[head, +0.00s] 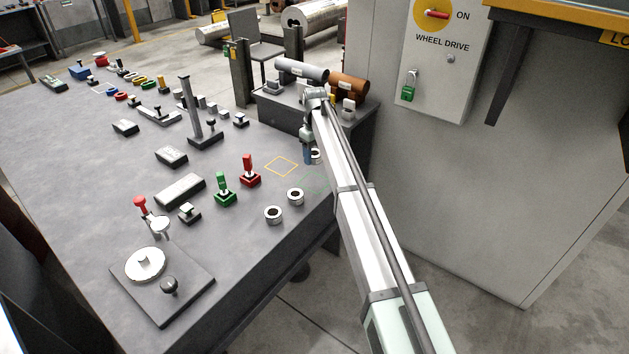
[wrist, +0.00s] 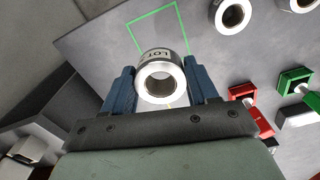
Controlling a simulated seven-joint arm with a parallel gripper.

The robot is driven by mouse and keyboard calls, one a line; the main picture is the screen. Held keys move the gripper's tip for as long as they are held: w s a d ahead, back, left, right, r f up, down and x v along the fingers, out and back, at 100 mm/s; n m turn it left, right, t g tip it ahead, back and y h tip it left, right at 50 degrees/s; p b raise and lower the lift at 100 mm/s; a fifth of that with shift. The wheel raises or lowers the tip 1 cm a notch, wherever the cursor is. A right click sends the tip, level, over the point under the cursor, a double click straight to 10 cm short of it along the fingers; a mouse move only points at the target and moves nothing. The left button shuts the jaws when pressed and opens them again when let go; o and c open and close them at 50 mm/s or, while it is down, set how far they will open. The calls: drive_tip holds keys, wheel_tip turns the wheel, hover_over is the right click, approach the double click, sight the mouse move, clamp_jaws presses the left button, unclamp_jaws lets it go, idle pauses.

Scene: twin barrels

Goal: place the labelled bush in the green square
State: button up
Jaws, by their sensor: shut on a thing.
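My gripper (wrist: 160,77) is shut on the labelled bush (wrist: 157,56), a silver ring with a dark label strip reading "LOT" on its side. The blue fingers grip it from both sides. In the head view my gripper (head: 309,150) holds the bush (head: 316,156) over the right side of the table, partly hidden by my arm. The green square (wrist: 160,32) is a thin outline on the table, just ahead of the bush in the wrist view; the bush covers its near part. In the head view the square (head: 317,180) is faint and partly hidden.
Two other bushes (head: 295,196) (head: 273,214) stand nearby on the table. A yellow square (head: 282,166) lies left of the green one. Red (head: 250,172) and green (head: 224,190) clamps stand further left. A dark stand with grey and brown barrels (head: 349,87) is behind.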

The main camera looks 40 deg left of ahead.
sight(315, 183)
drive_tip(key=shift+f, duration=4.75)
drive_tip(key=shift+f, duration=0.1)
drive_tip(key=o, duration=1.3)
drive_tip(key=shift+o, duration=0.2)
